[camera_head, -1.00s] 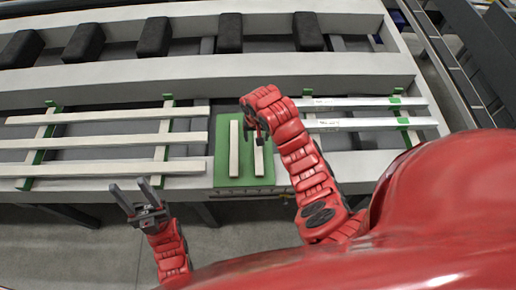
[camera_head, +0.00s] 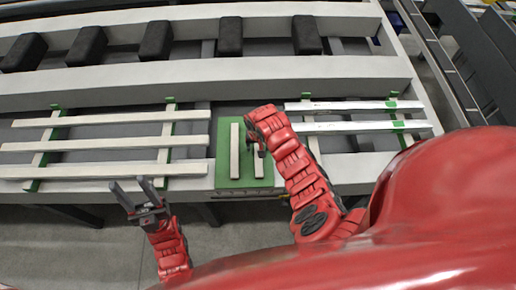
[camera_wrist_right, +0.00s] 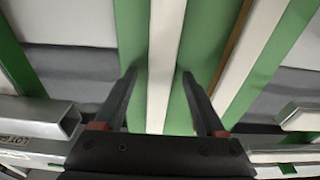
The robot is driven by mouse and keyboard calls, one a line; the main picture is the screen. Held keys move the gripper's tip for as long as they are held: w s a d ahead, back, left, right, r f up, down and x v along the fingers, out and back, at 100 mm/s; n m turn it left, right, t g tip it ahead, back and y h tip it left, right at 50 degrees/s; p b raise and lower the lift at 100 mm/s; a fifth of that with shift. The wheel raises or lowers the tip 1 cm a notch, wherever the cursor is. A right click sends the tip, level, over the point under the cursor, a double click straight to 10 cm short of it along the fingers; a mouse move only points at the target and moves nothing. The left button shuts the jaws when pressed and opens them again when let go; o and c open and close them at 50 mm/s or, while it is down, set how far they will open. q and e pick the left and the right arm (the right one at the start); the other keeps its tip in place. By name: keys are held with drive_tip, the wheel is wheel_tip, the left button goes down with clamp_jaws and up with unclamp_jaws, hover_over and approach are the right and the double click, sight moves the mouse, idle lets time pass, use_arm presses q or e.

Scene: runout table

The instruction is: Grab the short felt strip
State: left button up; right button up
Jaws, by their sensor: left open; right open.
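Two pale, narrow strips lie side by side on a green mat at the table's front edge. The left strip (camera_head: 234,151) shows whole in the head view. The right strip (camera_head: 258,167) is partly covered by my right gripper (camera_head: 261,150), so its full length is hidden. In the right wrist view, the open fingers of that gripper (camera_wrist_right: 159,73) stand on either side of one pale strip (camera_wrist_right: 164,45), with nothing gripped. The other strip (camera_wrist_right: 252,50) lies to the right. My left gripper (camera_head: 129,183) is open and empty, in front of the table's edge.
The green mat (camera_head: 223,172) sits between long white bars (camera_head: 110,143) on the left and shiny metal bars (camera_head: 360,127) on the right. Several black blocks (camera_head: 155,42) line the back. Floor (camera_head: 90,250) is clear in front of the table.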

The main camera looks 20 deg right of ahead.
clamp_jaws()
drive_tip(key=shift+r, duration=0.1)
idle(0.3)
